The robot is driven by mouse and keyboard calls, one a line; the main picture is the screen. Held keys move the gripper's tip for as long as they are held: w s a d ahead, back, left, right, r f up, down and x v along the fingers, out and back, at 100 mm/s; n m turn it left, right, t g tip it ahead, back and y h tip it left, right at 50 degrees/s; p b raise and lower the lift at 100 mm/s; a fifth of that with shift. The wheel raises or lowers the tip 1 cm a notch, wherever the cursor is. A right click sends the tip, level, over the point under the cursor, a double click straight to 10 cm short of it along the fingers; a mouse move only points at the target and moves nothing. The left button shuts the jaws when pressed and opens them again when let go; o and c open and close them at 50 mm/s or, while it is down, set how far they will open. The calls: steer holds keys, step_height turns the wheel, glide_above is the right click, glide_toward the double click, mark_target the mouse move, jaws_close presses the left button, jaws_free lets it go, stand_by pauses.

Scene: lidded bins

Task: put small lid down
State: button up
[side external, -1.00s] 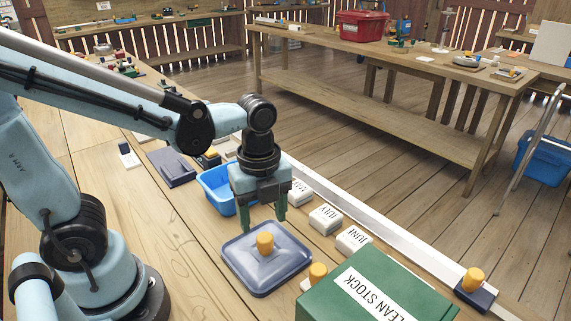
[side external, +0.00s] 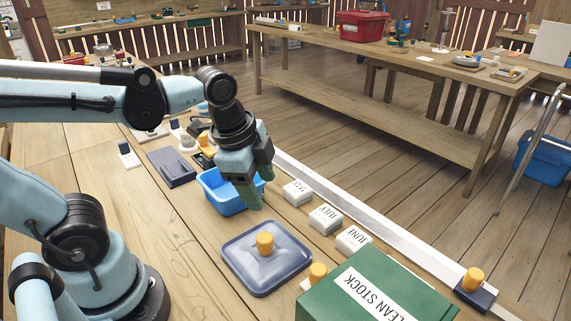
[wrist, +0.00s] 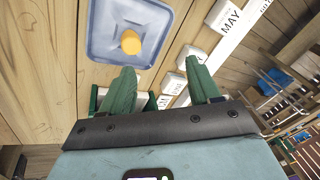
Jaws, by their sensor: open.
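A blue-grey square lid (side external: 262,268) with an orange knob lies flat on the wooden table, knob up. It also shows at the top of the wrist view (wrist: 148,45). My gripper (side external: 261,188) is open and empty, tilted, in front of and partly over the open blue bin (side external: 212,192) in the picture. Its green fingers are apart in the wrist view (wrist: 159,67), with the lid beyond their tips. They do not touch the lid. Part of the blue bin is hidden behind the gripper.
White blocks marked with months (side external: 326,219) stand in a row along a white rail (side external: 350,215). A green CLEAN STOCK box (side external: 400,290) stands at front right. An orange-knobbed dark piece (side external: 474,292) sits at far right. The table left of the lid is clear.

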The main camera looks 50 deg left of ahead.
steer(key=n+t, duration=0.1)
steer(key=n, duration=0.2)
steer(key=a+n+t, duration=0.1)
steer(key=n, duration=0.3)
steer(key=w+a+n+t, duration=0.1)
steer(key=n, duration=0.3)
steer(key=shift+a+f+t, duration=0.1)
steer(key=shift+a+t, duration=0.15)
steer(key=shift+t, duration=0.15)
